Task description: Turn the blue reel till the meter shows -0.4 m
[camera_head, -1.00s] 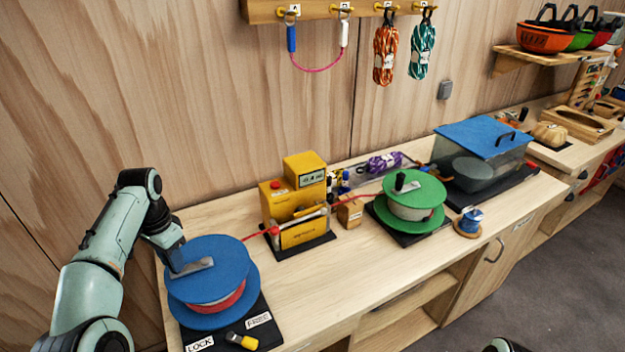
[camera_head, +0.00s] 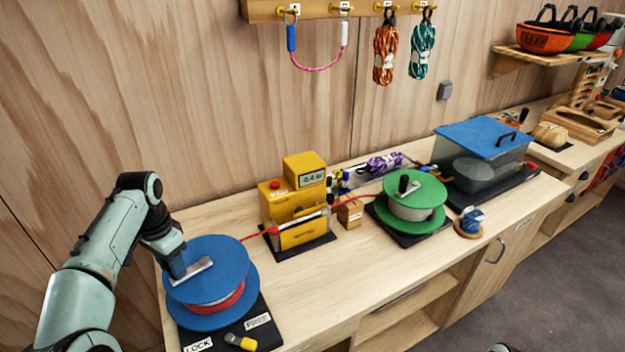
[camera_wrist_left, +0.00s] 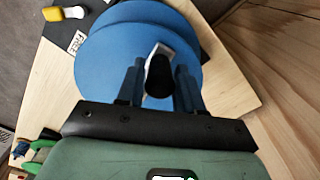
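The blue reel (camera_head: 215,258) stands at the near left of the bench, with red cord wound on it. A grey crank bar (camera_head: 192,269) lies across its top. My left gripper (camera_head: 178,267) is over the bar's left end. In the left wrist view, its two fingers (camera_wrist_left: 160,68) stand on either side of the black crank knob (camera_wrist_left: 159,76), with what looks like a narrow gap at each side. The meter (camera_head: 312,178) on the yellow box appears to read -0.4 m.
A yellow lever (camera_head: 241,342) sits on the black base beside LOCK and FREE labels. The red cord runs through the yellow box to a green reel (camera_head: 412,198). A lidded clear box (camera_head: 482,160) stands farther right. The bench front is clear.

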